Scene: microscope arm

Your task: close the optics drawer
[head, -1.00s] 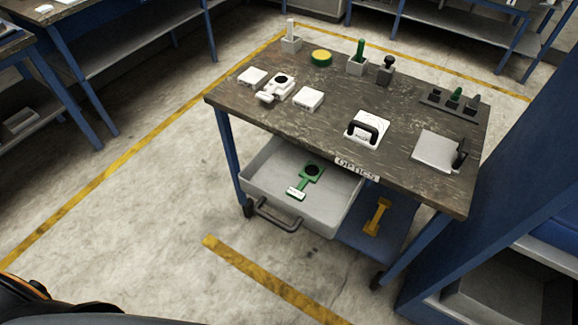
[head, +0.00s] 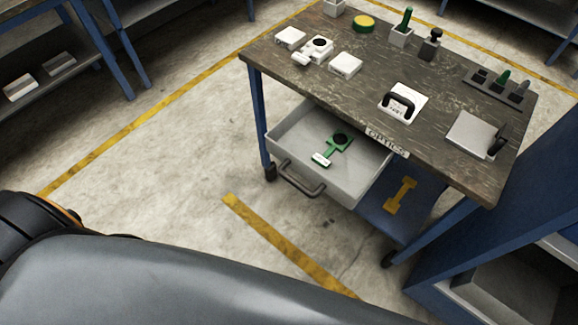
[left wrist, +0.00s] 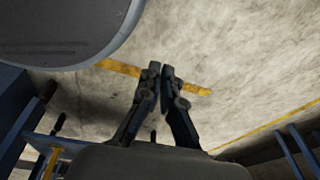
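The optics drawer (head: 360,187) is a pale grey tray pulled out from under the dark worktop of the blue cart, below the OPTICS label (head: 388,144). Its dark bar handle (head: 301,182) is on the front, facing the open floor. A green part with a black ring and white tag (head: 337,145) lies in the drawer. My left gripper (left wrist: 160,69) is over the floor in the left wrist view, its fingertips together with nothing between them. It is not seen in the head view and is away from the drawer. My right gripper is in neither view.
The worktop (head: 345,90) holds white blocks, a green-and-yellow disc (head: 364,23) and a black-handled white plate (head: 402,103). A yellow part (head: 400,195) lies on the lower blue shelf. A blue rack stands close at right. Floor before the drawer is clear.

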